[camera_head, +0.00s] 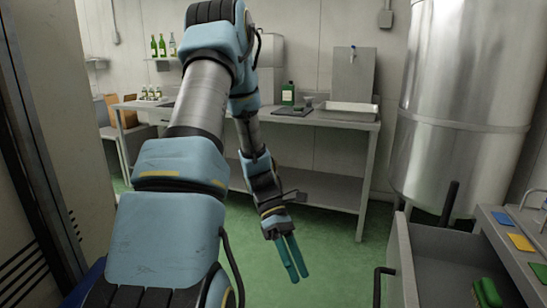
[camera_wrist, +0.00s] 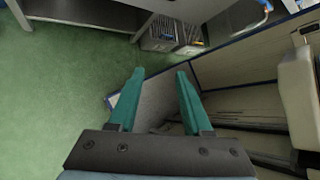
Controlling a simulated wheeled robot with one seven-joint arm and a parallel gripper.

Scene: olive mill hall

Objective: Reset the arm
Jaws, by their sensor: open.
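My gripper (camera_head: 290,259) hangs from my arm over the green floor in the head view, its two teal fingers pointing down. In the wrist view my gripper (camera_wrist: 160,85) shows both fingers apart with nothing between them. It is open and empty. My arm is bent, rising in the foreground at left of centre and folding down to the gripper. The gripper touches nothing that I can see.
A large steel tank (camera_head: 465,80) is at right. In front of it is an open drawer (camera_head: 437,262) holding a green brush (camera_head: 487,292). Floor between is clear.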

